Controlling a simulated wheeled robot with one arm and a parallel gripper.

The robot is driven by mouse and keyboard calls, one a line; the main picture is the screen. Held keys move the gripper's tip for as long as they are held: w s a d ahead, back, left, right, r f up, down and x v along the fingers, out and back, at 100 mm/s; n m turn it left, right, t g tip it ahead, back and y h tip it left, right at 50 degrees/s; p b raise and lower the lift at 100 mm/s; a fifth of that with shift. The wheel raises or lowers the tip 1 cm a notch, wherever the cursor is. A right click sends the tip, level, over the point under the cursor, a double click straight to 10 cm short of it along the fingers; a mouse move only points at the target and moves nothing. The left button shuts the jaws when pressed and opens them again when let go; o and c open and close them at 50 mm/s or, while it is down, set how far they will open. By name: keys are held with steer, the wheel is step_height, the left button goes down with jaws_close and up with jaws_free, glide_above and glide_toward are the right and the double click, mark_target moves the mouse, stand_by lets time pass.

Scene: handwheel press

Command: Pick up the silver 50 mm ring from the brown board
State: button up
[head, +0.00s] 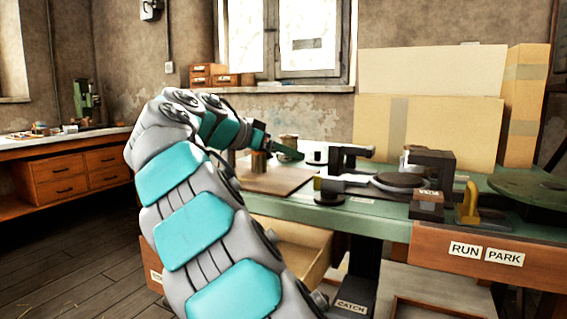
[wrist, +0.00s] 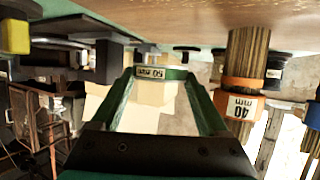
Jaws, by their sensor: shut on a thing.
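My gripper (wrist: 160,75) is shut on the silver 50 mm ring (wrist: 175,74). The ring sits between the two green fingertips in the upside-down wrist view, with its white "50 mm" label facing the camera. The brown board (wrist: 200,12) fills the top of that view, and the ring appears a little apart from it. In the head view my gripper (head: 287,150) is over the far side of the brown board (head: 277,181). I cannot clearly make out the ring there.
A brown striped post with an orange "40 mm" ring (wrist: 240,103) stands close beside my gripper. The press (head: 345,180), a dark round plate (head: 398,181) and a yellow part (head: 468,203) are to the right on the green bench. Cardboard boxes (head: 430,125) stand behind.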

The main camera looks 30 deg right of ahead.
steer(key=shift+r+p, duration=0.95)
steer(key=shift+r, duration=2)
